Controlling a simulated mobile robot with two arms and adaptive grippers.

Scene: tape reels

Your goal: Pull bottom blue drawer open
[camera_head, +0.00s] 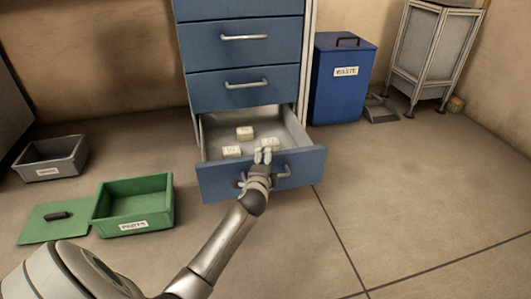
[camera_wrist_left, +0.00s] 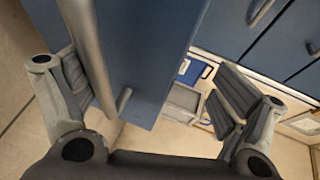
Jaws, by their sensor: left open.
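The bottom blue drawer (camera_head: 305,168) stands pulled out from the blue cabinet, with its grey inside showing. Small pale boxes (camera_head: 245,132) lie in it. My left gripper (camera_head: 263,156) is at the drawer front, its fingers over the top edge area and hiding the middle of the silver handle (camera_head: 286,172). In the left wrist view the handle (camera_wrist_left: 88,50) runs close along the inner side of one finger of my open gripper (camera_wrist_left: 155,95); the other finger is well apart from it. The blue drawer front (camera_wrist_left: 150,60) also shows there. My right gripper is not in view.
Upper blue drawers (camera_head: 245,87) are shut. A blue waste bin (camera_head: 343,85), a dustpan (camera_head: 381,110) and a metal stand (camera_head: 432,55) are at the right. A green bin (camera_head: 133,208), its lid (camera_head: 50,222) and a grey bin (camera_head: 50,158) lie left. Floor at front right is clear.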

